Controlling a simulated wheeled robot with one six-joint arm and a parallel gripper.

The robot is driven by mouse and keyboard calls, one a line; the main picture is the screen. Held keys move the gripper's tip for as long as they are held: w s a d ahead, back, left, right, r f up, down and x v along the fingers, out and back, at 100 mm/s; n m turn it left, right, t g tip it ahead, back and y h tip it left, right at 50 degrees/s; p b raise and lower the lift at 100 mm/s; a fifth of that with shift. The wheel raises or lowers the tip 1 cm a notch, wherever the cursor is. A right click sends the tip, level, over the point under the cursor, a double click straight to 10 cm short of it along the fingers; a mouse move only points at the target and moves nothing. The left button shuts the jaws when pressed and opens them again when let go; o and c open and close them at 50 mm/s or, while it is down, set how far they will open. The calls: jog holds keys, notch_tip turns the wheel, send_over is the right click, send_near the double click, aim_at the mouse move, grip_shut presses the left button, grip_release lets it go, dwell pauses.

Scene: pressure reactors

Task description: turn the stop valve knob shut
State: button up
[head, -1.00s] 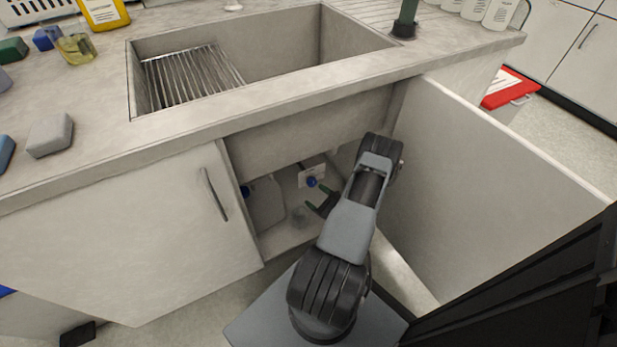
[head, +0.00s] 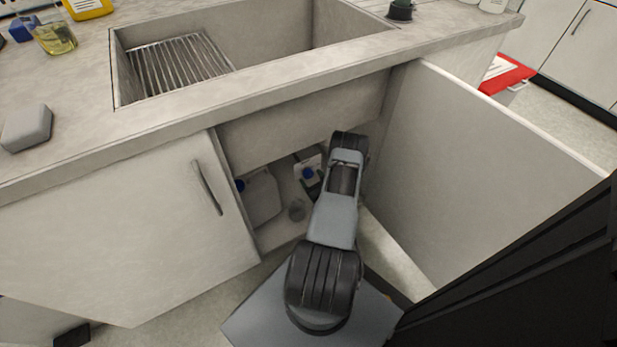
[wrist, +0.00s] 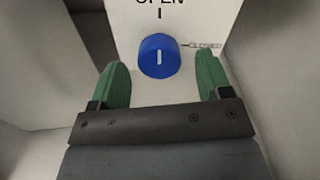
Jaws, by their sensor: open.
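The stop valve knob (wrist: 159,56) is blue and round, on a white plate (wrist: 198,18) marked OPEN above and CLOSED to the right. A light line on the knob points up toward OPEN. In the head view the knob (head: 308,173) shows inside the open cabinet under the sink. My gripper (wrist: 161,82) is open, with one green finger on the left of the knob and one on the right. Gaps show between fingers and knob in the wrist picture; how far the knob lies ahead cannot be told. In the head view my arm mostly hides the gripper.
A white jug with a blue cap (head: 262,198) and a small clear vessel (head: 297,210) stand in the cabinet, left of my arm. The open door (head: 470,170) bounds the right side. The sink basin underside (head: 300,120) hangs above the opening.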

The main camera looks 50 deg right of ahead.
jog(key=shift+x, duration=1.3)
jog(key=shift+c, duration=0.2)
jog(key=c, duration=0.9)
